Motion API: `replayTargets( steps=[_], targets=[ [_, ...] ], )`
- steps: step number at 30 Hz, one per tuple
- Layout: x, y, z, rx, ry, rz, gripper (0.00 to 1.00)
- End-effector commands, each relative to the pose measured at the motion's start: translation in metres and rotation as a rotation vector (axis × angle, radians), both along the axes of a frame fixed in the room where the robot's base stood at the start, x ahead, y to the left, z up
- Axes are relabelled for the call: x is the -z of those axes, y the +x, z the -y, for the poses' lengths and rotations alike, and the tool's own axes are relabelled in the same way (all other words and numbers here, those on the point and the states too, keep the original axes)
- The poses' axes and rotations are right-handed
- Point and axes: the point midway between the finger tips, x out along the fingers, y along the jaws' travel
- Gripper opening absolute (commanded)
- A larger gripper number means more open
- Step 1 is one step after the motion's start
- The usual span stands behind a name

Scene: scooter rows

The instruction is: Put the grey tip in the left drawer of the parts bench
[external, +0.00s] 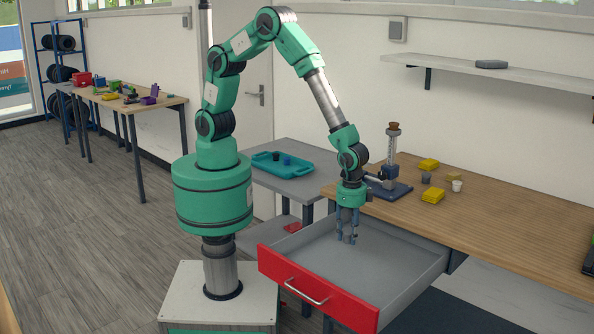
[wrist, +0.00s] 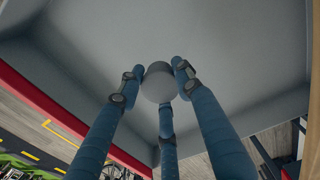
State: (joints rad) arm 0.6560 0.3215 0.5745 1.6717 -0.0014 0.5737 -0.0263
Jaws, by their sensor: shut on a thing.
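My gripper (external: 347,238) points straight down inside the open left drawer (external: 400,258) of the parts bench (external: 500,213). The drawer has a red front and grey inside, and it is pulled far out. In the wrist view, three blue fingers of my gripper (wrist: 160,92) are closed around the grey tip (wrist: 158,78), a rounded grey piece. The drawer floor (wrist: 130,35) lies beneath it and looks empty. I cannot tell whether the tip touches the floor.
On the bench stand a press-like stand (external: 391,160), yellow blocks (external: 433,195) and a small white cup (external: 457,186). A teal tray (external: 282,163) with dark pieces sits on a grey side table. The drawer walls surround my fingers.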

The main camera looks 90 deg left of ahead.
Motion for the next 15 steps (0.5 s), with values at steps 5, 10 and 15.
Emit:
replayTargets(
  steps=[5,10,15],
  targets=[
    [0.017,-0.001,0.0,0.0,0.001,-0.002,0.12],
    [0.042,-0.001,-0.001,0.0,0.002,-0.002,0.12],
    [0.059,-0.001,0.0,0.0,0.001,-0.002,0.12]
  ],
)
